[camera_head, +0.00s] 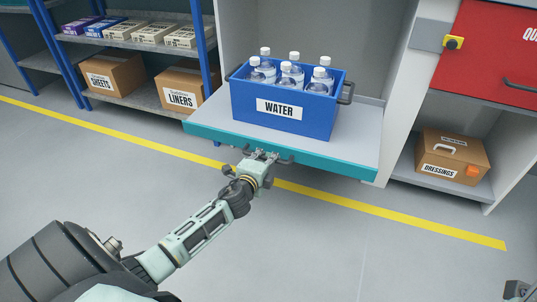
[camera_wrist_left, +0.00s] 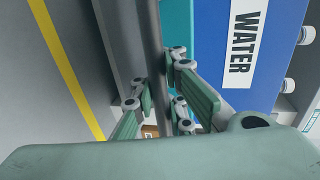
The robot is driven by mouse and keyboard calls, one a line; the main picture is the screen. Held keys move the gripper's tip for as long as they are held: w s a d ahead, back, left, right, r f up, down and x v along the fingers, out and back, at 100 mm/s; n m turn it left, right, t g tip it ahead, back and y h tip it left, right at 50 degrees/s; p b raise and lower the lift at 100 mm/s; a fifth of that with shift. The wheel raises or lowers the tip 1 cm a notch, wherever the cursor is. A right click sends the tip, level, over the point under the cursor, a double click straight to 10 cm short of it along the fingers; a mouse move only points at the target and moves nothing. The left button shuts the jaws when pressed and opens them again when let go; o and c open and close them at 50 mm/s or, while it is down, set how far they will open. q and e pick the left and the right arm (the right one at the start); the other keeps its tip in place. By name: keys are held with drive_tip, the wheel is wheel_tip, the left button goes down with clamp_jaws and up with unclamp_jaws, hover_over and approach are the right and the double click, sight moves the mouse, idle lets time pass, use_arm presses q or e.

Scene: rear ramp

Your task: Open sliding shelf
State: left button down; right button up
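The sliding shelf (camera_head: 345,152) is a grey board with a teal front edge, and it juts out of the cabinet over the floor. Its dark handle (camera_head: 286,160) is a bar on the front edge. My left gripper (camera_head: 264,155) is at this handle. In the left wrist view, the grey handle bar (camera_wrist_left: 150,35) runs between the finger ends of my left gripper (camera_wrist_left: 157,76), which appear closed on it. A blue crate (camera_head: 285,123) labelled WATER stands on the shelf with several bottles in it.
A red drawer (camera_head: 497,60) and a DRESSINGS box (camera_head: 452,160) are to the right. A blue-post rack (camera_head: 150,97) with boxes, including LINERS (camera_head: 180,90), stands at the left. A yellow line (camera_head: 400,213) crosses the clear grey floor. A cut-off dark object (camera_head: 515,290) shows at lower right.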

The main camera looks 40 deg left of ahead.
use_arm(q)
drive_tip(key=c, duration=1.8)
unclamp_jaws()
drive_tip(key=shift+r, duration=0.1)
drive_tip(key=shift+o, duration=0.2)
drive_tip(key=shift+s+d, duration=0.15)
drive_tip(key=shift+s, duration=0.4)
drive_tip(key=v, duration=1.1)
drive_tip(key=shift+r, duration=0.1)
